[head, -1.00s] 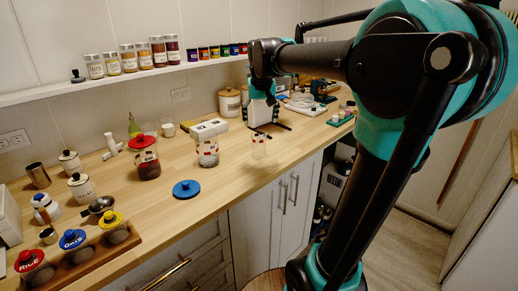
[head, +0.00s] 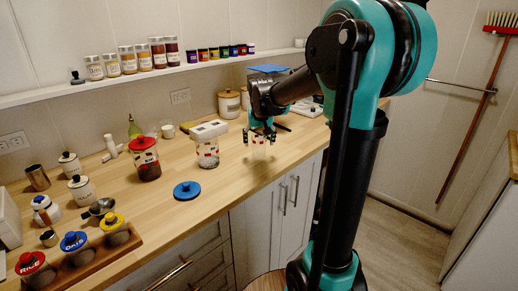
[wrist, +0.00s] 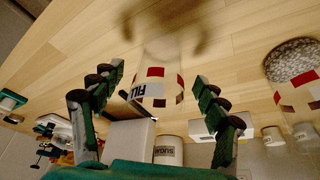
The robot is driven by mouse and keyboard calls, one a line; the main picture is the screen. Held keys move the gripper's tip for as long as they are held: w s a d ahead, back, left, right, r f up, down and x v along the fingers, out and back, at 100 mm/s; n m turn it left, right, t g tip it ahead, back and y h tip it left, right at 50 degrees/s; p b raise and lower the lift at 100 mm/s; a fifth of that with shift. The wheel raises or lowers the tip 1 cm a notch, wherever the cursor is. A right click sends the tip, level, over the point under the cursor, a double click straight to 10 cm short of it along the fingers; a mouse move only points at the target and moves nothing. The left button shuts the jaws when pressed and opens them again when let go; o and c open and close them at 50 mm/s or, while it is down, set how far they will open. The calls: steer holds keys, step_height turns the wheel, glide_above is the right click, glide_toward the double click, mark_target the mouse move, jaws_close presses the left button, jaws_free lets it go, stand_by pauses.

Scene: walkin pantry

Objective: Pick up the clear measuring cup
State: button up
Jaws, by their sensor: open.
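The clear measuring cup (head: 258,152) stands at the counter's front edge in the head view, see-through, with red and white marks. In the wrist view the cup (wrist: 153,88) shows a "FILL" label and red squares, between my fingers. My gripper (head: 260,136) is open above and around the cup's upper part in the head view. In the wrist view my gripper (wrist: 158,82) has one finger on each side of the cup, with gaps visible. Whether a finger touches the cup cannot be told.
A jar of pale pebbles (head: 208,158) stands left of the cup, with a white box-like thing (head: 209,130) by its top. A red-lidded jar (head: 146,160) and a blue lid (head: 187,190) are further left. A sugar canister (wrist: 168,150) shows in the wrist view. The counter's front edge is close.

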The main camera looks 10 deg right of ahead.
mark_target(259, 146)
steer(key=x, duration=0.2)
steer(key=w+x, duration=0.1)
steer(key=x, duration=0.1)
steer(key=shift+r, duration=0.1)
steer(key=shift+w+d+f, duration=0.1)
steer(key=shift+w+f, duration=0.05)
steer(key=shift+f, duration=0.25)
steer(key=c, duration=1.2)
steer(key=shift+r, duration=0.1)
